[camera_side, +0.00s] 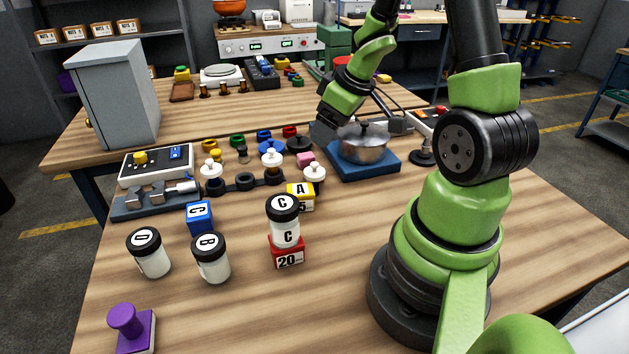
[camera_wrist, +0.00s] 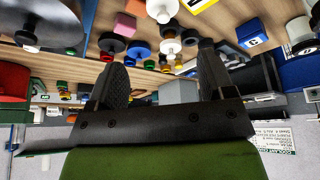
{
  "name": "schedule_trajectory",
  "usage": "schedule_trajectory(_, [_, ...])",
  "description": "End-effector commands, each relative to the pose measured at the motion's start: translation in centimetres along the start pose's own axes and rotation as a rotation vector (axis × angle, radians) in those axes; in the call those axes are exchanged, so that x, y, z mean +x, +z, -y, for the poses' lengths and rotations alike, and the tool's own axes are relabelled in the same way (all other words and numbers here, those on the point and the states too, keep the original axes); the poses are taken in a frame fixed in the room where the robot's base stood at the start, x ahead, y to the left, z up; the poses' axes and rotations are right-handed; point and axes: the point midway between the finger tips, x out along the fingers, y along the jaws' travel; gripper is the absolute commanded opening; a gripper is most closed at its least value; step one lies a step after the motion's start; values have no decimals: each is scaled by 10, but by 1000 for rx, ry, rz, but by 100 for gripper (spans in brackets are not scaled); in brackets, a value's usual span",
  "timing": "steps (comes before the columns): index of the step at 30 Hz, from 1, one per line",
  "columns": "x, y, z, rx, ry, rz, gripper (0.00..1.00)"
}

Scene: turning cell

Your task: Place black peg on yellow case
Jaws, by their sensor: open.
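My gripper (camera_wrist: 165,75) has its two dark fingers spread apart with nothing between them in the wrist view. In the side view its end is close above and behind the steel pot (camera_side: 363,148), partly hidden by the arm. A small dark peg-like piece (camera_side: 242,154) stands among coloured rings, left of centre; I take it as the black peg, though it is small. A yellow box marked A (camera_side: 304,203) stands behind the white jar marked C (camera_side: 284,228), which hides part of it. My gripper is apart from both.
The lidded pot sits on a blue base (camera_side: 384,168). White-knobbed pieces (camera_side: 271,161) and coloured rings crowd mid-table. Jars D (camera_side: 152,259) and B (camera_side: 212,264), a blue cube (camera_side: 199,217) and a purple stamp (camera_side: 134,330) stand left. The front middle is clear.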

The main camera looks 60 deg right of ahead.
Motion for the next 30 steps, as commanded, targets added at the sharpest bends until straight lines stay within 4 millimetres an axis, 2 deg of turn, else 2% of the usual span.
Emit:
schedule_trajectory(3, [7,6,2,-3,-37,18,75])
schedule_trajectory(18, [46,6,4,-5,-36,18,75])
schedule_trajectory(26, [54,7,4,-7,-33,17,75])
schedule_trajectory(30, [65,7,5,-6,-35,19,75])
